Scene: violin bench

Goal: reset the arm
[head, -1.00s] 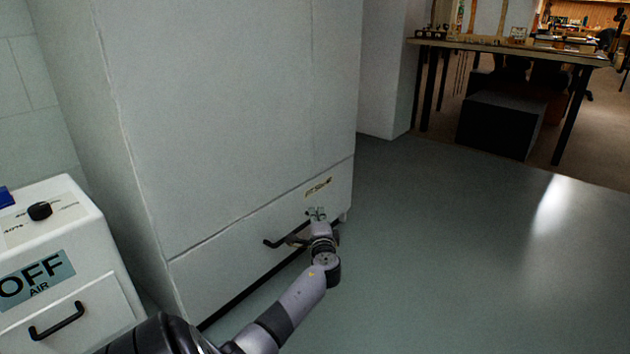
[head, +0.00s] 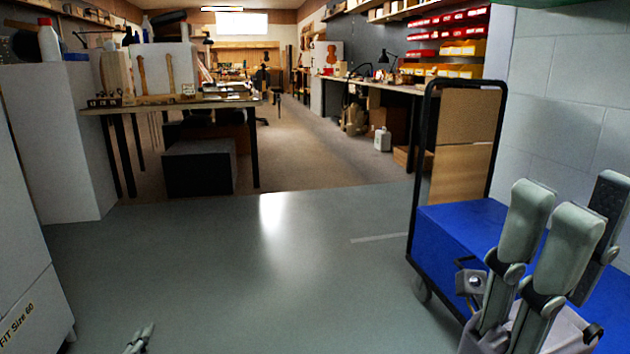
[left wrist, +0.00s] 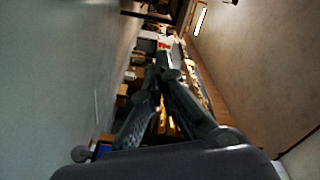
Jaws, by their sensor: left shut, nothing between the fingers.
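My left gripper (head: 140,340) shows only as a small tip at the bottom left of the head view, low over the grey floor. In the left wrist view its dark fingers (left wrist: 160,75) come together at the tips, shut with nothing between them. My right gripper (head: 550,240) is large and close at the bottom right of the head view, fingers pointing up, in front of the blue trolley. Its pads overlap in the picture, so its opening is unclear. It appears to hold nothing.
A trolley with a blue deck (head: 455,228) and black frame stands at the right by a pale wall. A white cabinet (head: 22,270) is at the left edge. The grey floor (head: 270,290) between is clear. Benches (head: 175,104) and a dark box (head: 198,168) stand farther back.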

